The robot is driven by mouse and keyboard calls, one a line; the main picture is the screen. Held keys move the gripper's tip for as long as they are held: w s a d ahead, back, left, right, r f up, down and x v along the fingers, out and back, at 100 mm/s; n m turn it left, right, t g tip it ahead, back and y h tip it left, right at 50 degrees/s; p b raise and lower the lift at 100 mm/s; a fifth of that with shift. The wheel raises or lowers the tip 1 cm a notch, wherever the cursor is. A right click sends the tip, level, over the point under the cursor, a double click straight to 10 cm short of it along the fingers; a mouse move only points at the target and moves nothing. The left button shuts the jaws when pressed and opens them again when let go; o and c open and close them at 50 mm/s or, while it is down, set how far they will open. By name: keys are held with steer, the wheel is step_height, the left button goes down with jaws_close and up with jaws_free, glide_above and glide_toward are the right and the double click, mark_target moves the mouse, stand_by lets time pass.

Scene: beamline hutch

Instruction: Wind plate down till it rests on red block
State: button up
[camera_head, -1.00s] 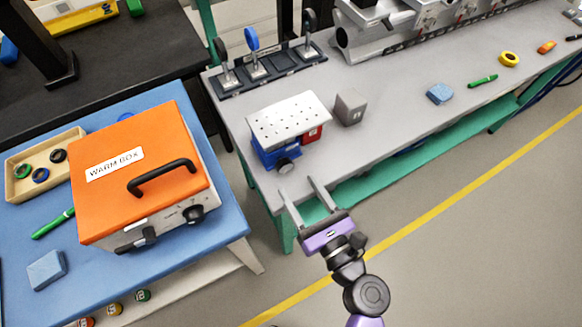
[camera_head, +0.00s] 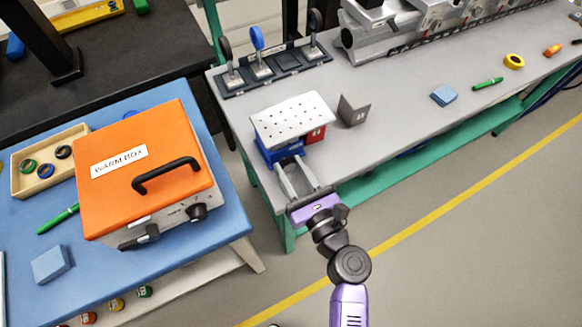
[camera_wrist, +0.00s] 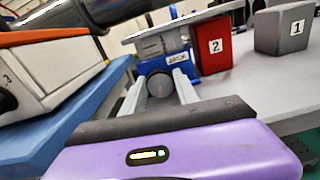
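The jack's white perforated plate (camera_head: 291,117) sits over its blue base (camera_head: 268,152). In the wrist view the plate (camera_wrist: 180,27) shows nearly edge-on, above the blue body marked JACK (camera_wrist: 178,62). The red block (camera_wrist: 212,46), numbered 2, stands under the plate's right side; it also shows in the head view (camera_head: 316,133). Its top is close to the plate's underside; I cannot tell whether they touch. The jack's dark round knob (camera_wrist: 166,92) faces me. My gripper (camera_head: 291,163) is open, its fingers on either side of the knob; contact is unclear.
A grey block (camera_wrist: 283,28), numbered 1, stands right of the jack. A rack (camera_head: 275,66) with upright optics is behind it. The orange-lidded warm box (camera_head: 147,165) is on the blue table at left.

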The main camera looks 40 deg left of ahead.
jaws_close()
steer(key=shift+f+n+b, duration=0.1)
steer(key=shift+n+b, duration=0.85)
steer(key=shift+n, duration=0.25)
steer(key=shift+s+n+b, duration=0.1)
steer(key=shift+n+b, duration=0.85)
steer(key=shift+n, duration=0.65)
steer(key=o, duration=1)
jaws_free()
